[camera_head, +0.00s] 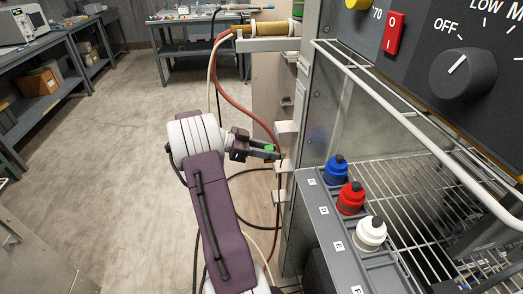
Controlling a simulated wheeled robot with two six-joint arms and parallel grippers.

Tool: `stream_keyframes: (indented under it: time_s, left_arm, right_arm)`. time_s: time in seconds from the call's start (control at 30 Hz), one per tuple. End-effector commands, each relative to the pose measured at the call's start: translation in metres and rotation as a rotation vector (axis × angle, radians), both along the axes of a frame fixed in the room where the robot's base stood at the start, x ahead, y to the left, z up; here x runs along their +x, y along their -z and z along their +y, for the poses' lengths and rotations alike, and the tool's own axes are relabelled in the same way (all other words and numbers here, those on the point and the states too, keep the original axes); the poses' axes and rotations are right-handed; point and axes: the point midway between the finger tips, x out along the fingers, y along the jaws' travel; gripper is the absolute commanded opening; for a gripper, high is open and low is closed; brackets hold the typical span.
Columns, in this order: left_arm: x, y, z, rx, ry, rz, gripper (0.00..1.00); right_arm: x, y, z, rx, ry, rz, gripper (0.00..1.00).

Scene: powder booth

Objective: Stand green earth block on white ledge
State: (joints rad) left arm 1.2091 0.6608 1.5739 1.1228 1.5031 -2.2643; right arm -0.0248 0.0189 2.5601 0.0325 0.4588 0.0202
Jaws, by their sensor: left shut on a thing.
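My left gripper (266,150) is in the middle of the view, its fingers pointing right toward the booth's side. It is shut on the small green earth block (269,148), of which only a little green shows between the fingers. Small white ledges stick out from the booth's side: one (286,128) a little above and right of the fingertips, one (281,165) close by them, and one (279,196) lower down. I cannot tell which is the task's ledge, or whether the gripper touches one. My right gripper is not in view.
Red and pale hoses (233,100) hang behind my left gripper from a holder with a yellow-handled tool (262,29). Blue (336,172), red (350,199) and white (370,234) capped bottles stand in a grey rack beside a wire basket. Open floor lies to the left.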

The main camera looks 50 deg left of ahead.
Motion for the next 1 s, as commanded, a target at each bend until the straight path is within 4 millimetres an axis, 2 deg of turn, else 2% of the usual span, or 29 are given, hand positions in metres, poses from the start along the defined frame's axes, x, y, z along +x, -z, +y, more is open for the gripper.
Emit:
stream_keyframes:
  time_s: [0.47,0.53,0.7,1.0]
  left_arm:
    - [0.034,0.003,-0.024,-0.001,0.002,0.000,0.00]
    - [0.035,0.014,-0.023,0.000,0.000,0.000,0.00]
    - [0.034,0.024,-0.023,0.000,0.000,0.000,0.00]
    - [0.034,0.029,-0.023,0.000,0.000,0.000,0.00]
  right_arm:
    - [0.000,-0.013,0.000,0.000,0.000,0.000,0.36]
    - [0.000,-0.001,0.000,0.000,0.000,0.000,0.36]
    - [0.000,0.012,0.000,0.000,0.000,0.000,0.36]
    - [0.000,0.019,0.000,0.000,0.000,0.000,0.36]
